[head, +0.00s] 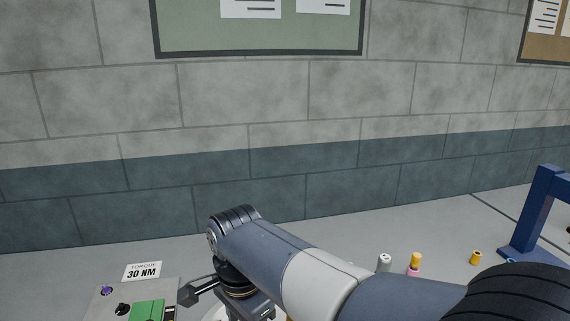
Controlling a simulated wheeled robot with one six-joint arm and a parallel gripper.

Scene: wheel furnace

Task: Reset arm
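My arm reaches in from the lower right, and its wrist bends down near the bottom middle. The top of my gripper (245,304) shows under the wrist at the lower frame edge. Its fingers are cut off below the picture, so I cannot see whether they are open or shut, or whether they hold anything.
A grey control panel (95,308) with a green block (147,311) and a "TORQUE 30 NM" sign (142,271) is at lower left. Small containers (415,261) stand behind my arm. A blue frame (541,205) rises at right. A block wall (300,100) closes the back.

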